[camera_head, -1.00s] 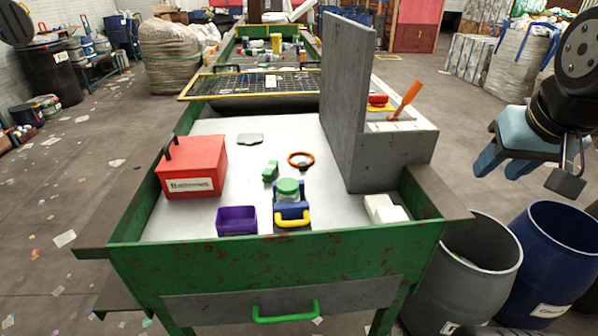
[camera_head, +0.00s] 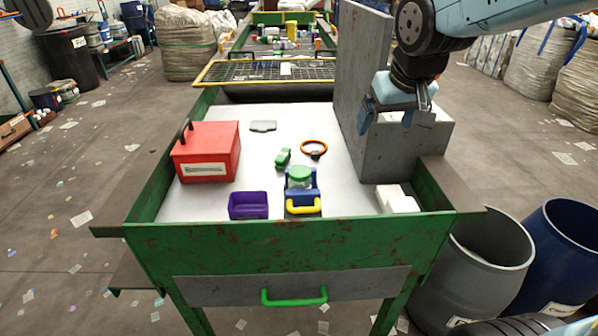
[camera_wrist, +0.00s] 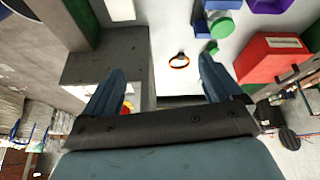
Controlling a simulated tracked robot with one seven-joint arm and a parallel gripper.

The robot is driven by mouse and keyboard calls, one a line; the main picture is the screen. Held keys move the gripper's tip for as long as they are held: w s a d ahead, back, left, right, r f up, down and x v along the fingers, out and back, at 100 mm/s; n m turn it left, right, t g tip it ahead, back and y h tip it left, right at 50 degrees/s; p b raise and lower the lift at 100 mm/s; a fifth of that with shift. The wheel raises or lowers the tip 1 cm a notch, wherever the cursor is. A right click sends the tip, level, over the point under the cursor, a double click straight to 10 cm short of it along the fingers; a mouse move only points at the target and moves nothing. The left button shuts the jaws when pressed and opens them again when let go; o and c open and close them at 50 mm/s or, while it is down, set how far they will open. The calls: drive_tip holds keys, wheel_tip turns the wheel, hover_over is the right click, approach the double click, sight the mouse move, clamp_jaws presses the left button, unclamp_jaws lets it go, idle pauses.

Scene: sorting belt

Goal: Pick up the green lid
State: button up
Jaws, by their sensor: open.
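The green lid (camera_head: 299,172) is round and sits on a clear jar near the front middle of the white work surface. The jar stands in a blue holder with a yellow handle (camera_head: 303,207). In the wrist view the lid (camera_wrist: 222,28) shows at the upper right, beyond the right finger. My gripper (camera_head: 388,118) is open and empty. It is up by the grey block, to the right of the lid, behind it and higher.
A tall grey panel and block (camera_head: 400,152) stand right of the lid. A red box (camera_head: 207,160), purple tray (camera_head: 248,212), small green piece (camera_head: 283,157), orange ring (camera_head: 313,147) and white blocks (camera_head: 397,203) share the surface. A green rim (camera_head: 300,230) edges the table.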

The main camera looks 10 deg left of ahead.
drive_tip(key=w+a+f+n+g+y, duration=0.1)
drive_tip(key=a+f, duration=0.1)
drive_tip(key=a, duration=0.5)
drive_tip(key=w+a+f+n, duration=0.1)
drive_tip(key=a+f+n, duration=0.15)
drive_tip(key=a, duration=0.45)
approach(300, 171)
drive_tip(key=shift+w+a+f+m, duration=0.15)
drive_tip(key=shift+w+f+m, duration=0.15)
drive_tip(key=shift+f, duration=0.25)
drive_tip(key=shift+w+a+f+m, duration=0.15)
drive_tip(key=shift+w+f, duration=0.15)
drive_tip(key=shift+f, duration=0.25)
drive_tip(key=shift+s+x, duration=0.1)
drive_tip(key=shift+x, duration=0.85)
drive_tip(key=shift+s+x, duration=0.15)
drive_tip(key=shift+x, duration=1.65)
drive_tip(key=shift+d, duration=0.1)
drive_tip(key=shift+c, duration=0.2)
drive_tip(key=c, duration=1.1)
